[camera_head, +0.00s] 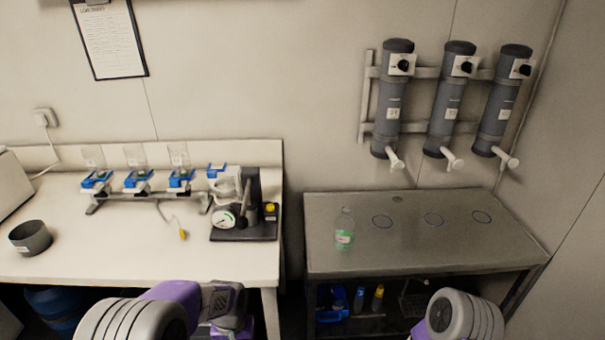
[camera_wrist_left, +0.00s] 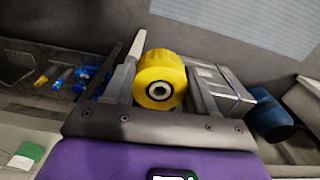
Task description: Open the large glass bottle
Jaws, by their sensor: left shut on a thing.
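The clear bottle (camera_head: 344,232) with pale green liquid and a white label stands upright near the front left of the metal table; I make out no cap on its neck. In the left wrist view my left gripper (camera_wrist_left: 166,62) is shut on a round yellow cap-like piece (camera_wrist_left: 160,80) with a dark centre. In the head view my left wrist is low in the picture, left of the metal table and apart from the bottle; its fingertips cannot be made out there. Of my right arm only a link shows at the bottom right; its gripper is out of view.
The metal table (camera_head: 470,250) has three marked circles and free room right of the bottle. Grey cylinders with taps (camera_head: 393,105) hang above it. The white bench (camera_head: 120,255) holds a filtration rack (camera_head: 150,187), a pump (camera_head: 240,234) and a dark bowl (camera_head: 30,239).

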